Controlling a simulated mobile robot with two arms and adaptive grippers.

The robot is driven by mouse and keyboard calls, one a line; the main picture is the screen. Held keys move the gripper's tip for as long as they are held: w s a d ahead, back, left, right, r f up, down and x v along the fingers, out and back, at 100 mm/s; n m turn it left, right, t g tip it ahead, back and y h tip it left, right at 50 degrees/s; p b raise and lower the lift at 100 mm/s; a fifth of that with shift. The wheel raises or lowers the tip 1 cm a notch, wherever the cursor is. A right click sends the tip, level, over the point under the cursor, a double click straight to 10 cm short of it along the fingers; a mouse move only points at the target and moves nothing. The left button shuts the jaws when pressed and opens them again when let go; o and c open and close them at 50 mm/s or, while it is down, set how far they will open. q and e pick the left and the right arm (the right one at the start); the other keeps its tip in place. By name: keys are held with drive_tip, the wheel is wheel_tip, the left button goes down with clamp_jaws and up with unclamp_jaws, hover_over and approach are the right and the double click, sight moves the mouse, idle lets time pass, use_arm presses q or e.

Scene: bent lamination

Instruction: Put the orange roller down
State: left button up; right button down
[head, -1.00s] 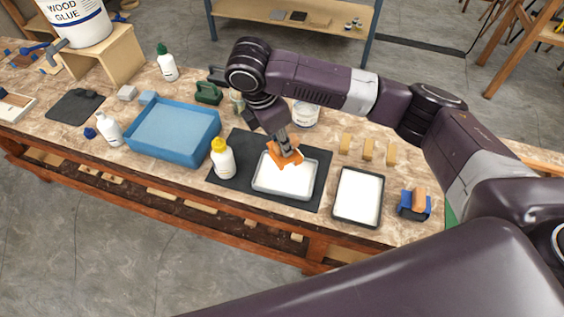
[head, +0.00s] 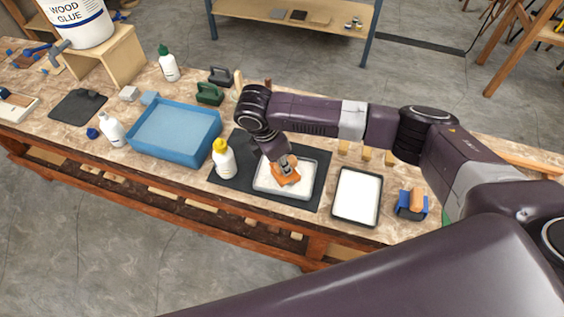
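The orange roller (head: 285,176) is at the tip of my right gripper (head: 284,162), low over the white-filled grey tray (head: 305,189) on the dark mat. Its lower edge is at or just above the white surface; I cannot tell whether it touches. My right gripper appears shut on the roller, with its fingers partly hidden by the wrist. My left gripper is out of view.
A yellow-capped bottle (head: 223,158) stands close left of the tray, and a blue bin (head: 173,132) is farther left. To the right are a second white-filled tray (head: 358,196) and a blue holder (head: 402,208) with an orange-brown piece. Small wooden blocks (head: 366,154) lie behind.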

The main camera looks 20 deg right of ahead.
drive_tip(key=shift+s+f, duration=0.3)
drive_tip(key=shift+f, duration=0.25)
drive_tip(key=c, duration=2)
unclamp_jaws()
drive_tip(key=shift+f, duration=0.1)
drive_tip(key=o, duration=0.3)
drive_tip(key=shift+w+f, duration=0.1)
drive_tip(key=shift+r, duration=0.25)
drive_tip(key=shift+w+b+v, duration=0.2)
drive_tip(key=shift+b+v, duration=1.05)
drive_tip(key=shift+v, duration=5.3)
